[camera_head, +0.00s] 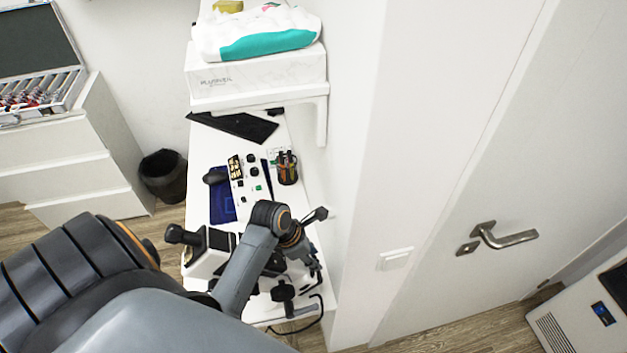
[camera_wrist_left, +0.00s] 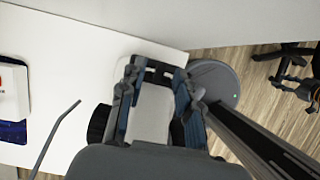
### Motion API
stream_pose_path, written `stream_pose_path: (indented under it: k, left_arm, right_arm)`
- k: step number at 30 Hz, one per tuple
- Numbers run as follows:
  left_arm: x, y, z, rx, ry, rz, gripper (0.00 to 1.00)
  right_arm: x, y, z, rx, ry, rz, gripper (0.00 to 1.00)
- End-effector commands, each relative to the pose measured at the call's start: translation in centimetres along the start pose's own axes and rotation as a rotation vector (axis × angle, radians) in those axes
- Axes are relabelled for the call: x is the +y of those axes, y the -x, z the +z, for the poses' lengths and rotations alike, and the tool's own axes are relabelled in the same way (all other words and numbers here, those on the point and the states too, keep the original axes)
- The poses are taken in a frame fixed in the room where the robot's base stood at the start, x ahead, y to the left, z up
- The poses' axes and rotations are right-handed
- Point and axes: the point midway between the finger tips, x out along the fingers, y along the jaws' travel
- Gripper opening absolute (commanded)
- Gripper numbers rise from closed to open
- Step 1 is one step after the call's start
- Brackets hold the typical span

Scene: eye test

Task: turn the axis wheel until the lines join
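A white and black eye-test instrument (camera_head: 207,252) stands at the near end of the white table in the head view, partly hidden behind my left arm. A dark round knob (camera_head: 283,291) shows at its near side; I cannot tell whether it is the axis wheel. My left gripper (camera_head: 316,240) is over the instrument's right side. In the left wrist view my left gripper (camera_wrist_left: 158,72) has its fingers apart, with a pale rounded part (camera_wrist_left: 151,115) between and below them. I cannot tell whether they touch it. A black round part (camera_wrist_left: 98,123) sits beside the left finger. No joining lines are visible. My right gripper does not show.
A wall is close on the right; a bin (camera_head: 163,175) stands left.

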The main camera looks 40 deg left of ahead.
Motion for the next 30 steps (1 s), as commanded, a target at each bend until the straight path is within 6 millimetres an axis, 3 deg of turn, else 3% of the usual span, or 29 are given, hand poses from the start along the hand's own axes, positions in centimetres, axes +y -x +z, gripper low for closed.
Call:
stream_pose_path:
  k: [4,13,18,25,30]
  left_arm:
    - [0.0,-0.9,0.0,0.001,0.0,0.0,0.33]
    - [0.0,-1.1,0.0,0.001,-0.001,0.001,0.33]
    - [0.0,-1.1,0.0,0.001,-0.001,0.001,0.0]
    - [-0.2,-1.1,0.0,0.0,-0.014,0.005,0.0]
    - [-1.4,-1.2,-0.1,-0.001,-0.146,0.06,0.0]
  right_arm:
    - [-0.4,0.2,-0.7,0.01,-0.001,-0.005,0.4]
    - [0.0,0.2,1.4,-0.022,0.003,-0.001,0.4]
    - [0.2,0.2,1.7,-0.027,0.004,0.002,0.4]
    - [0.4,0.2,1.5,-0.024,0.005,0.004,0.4]
    - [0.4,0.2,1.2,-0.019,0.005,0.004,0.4]
